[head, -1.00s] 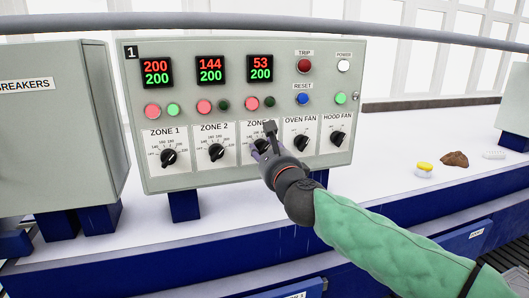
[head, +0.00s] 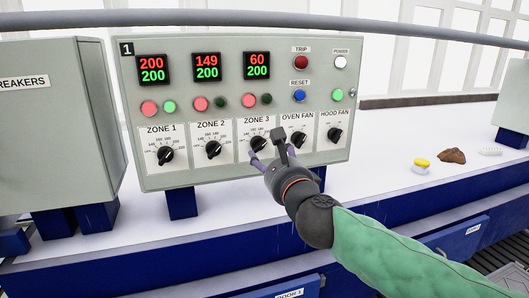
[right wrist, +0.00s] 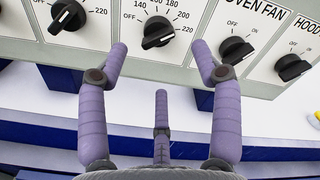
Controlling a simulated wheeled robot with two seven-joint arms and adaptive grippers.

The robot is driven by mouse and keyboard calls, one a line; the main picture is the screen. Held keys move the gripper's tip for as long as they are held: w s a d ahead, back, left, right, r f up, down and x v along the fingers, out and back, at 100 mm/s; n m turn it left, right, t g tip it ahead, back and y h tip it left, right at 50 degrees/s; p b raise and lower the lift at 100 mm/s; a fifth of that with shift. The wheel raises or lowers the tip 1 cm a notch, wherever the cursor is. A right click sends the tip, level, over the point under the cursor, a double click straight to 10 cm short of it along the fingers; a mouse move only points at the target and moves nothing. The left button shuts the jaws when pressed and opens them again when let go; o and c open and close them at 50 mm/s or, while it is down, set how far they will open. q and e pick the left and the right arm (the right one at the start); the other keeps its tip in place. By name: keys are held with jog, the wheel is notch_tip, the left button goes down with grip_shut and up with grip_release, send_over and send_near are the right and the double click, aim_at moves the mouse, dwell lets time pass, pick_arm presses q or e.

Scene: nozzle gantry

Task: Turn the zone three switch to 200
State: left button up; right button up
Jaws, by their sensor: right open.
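The zone three switch is a black knob (right wrist: 157,32) on a white dial plate marked up to 220. In the right wrist view it sits in front of and between my fingertips, with no finger touching it that I can see. In the head view the ZONE 3 plate (head: 256,122) is partly hidden by my right gripper (head: 267,150), which is open and empty with purple fingers spread. The zone three display (head: 257,65) reads 60 in red over 200 in green. My left gripper is not in view.
The zone two knob (head: 213,149) and the oven fan knob (head: 298,139) stand close on either side. The panel stands on a white bench beside a breaker box (head: 45,130). Small items, such as a brown lump (head: 452,156), lie right of it.

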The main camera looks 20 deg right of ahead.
jog(key=s, duration=0.6)
jog(key=shift+s+d+f, duration=0.1)
jog(key=shift+c, duration=0.6)
